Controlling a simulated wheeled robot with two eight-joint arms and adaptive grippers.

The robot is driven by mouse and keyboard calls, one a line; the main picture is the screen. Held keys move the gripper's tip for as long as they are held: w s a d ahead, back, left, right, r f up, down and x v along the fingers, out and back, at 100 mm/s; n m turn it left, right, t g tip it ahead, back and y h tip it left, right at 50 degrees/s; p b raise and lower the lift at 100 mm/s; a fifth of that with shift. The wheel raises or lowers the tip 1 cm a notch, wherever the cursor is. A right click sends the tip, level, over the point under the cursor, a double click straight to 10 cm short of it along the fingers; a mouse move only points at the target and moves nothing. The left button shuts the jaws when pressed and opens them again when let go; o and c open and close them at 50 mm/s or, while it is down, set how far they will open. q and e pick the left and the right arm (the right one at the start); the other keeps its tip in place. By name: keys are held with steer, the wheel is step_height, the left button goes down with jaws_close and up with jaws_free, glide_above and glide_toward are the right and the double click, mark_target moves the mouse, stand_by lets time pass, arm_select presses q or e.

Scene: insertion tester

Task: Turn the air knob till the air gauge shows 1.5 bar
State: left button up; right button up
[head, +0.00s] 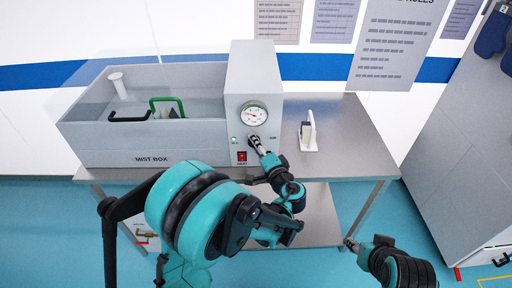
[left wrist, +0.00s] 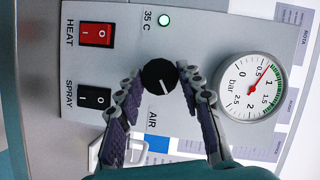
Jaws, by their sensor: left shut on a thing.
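The black air knob (left wrist: 158,76) is on the grey panel, with its white mark pointing down and slightly right in the left wrist view. My left gripper (head: 255,143) is at the panel below the gauge, its fingers on both sides of the knob and shut on it. The air gauge (left wrist: 250,88) also shows in the head view (head: 254,115). Its red needle points between 0.5 and 1 bar. The knob is mostly hidden by the gripper in the head view. My right gripper (head: 350,243) is low in front of the table, away from the panel; its opening is too small to tell.
The red HEAT switch (left wrist: 96,33) and black SPRAY switch (left wrist: 94,97) are close to the left fingers. A green lamp (left wrist: 164,20) is lit. The mist box (head: 80,140) stands left, and a small white stand (head: 309,132) sits right on the table (head: 350,150).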

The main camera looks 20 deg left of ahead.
arm_select(q)
steer(key=shift+f+m+t+y, duration=0.1)
steer(key=shift+m+t+y, duration=0.3)
steer(key=shift+m, duration=1.15)
steer(key=shift+f+m+t+y, duration=0.15)
steer(key=shift+m+t, duration=0.6)
steer(key=shift+m, duration=0.85)
steer(key=shift+f+m+t+y, duration=0.1)
steer(key=shift+m+t+y, duration=0.3)
steer(key=shift+m, duration=1.15)
steer(key=o, duration=1.2)
steer(key=shift+c, duration=0.2)
